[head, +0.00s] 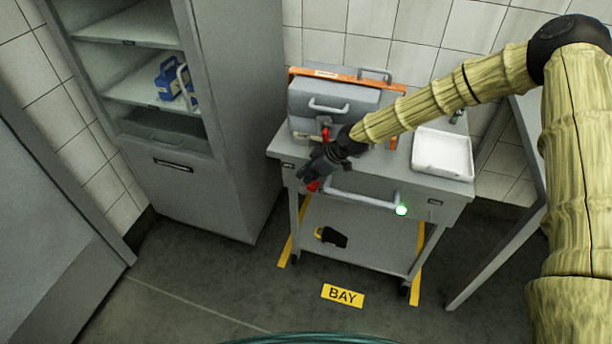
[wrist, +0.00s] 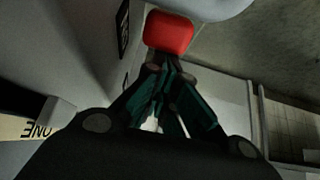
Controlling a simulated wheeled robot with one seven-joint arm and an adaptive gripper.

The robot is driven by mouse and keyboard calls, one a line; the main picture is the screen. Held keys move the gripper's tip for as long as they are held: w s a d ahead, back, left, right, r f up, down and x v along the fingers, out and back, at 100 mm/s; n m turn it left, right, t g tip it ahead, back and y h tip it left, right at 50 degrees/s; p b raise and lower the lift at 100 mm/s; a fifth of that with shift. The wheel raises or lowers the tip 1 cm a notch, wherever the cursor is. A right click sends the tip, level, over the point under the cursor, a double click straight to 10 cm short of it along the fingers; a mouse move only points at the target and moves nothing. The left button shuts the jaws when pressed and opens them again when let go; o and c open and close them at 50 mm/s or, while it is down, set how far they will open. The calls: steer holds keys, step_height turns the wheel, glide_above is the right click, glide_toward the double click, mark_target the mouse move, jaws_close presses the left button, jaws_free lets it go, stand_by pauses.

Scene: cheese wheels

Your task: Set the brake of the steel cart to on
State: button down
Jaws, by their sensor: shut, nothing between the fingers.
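The steel cart (head: 375,240) stands against the tiled wall, between yellow floor strips. A push handle (head: 355,198) runs along its front, with a green light (head: 401,210) at the right end. A red piece (head: 314,185) sits at the left end of the handle; in the wrist view it is a red block (wrist: 168,32) just beyond my fingertips. My gripper (head: 306,174) is shut and empty at the cart's front left. The fingertips (wrist: 165,68) are very close to the red piece; I cannot tell whether they touch. The brake's setting cannot be read.
A grey case (head: 330,100) with an orange frame and a white tray (head: 442,166) are on the cart top. A black item (head: 333,237) lies on the lower shelf. A grey cabinet (head: 240,120) stands left, a table right. Floor in front is clear around the BAY sign (head: 342,296).

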steer(key=shift+s+d+f, duration=0.15)
steer(key=shift+d+f, duration=0.05)
steer(key=shift+d, duration=0.15)
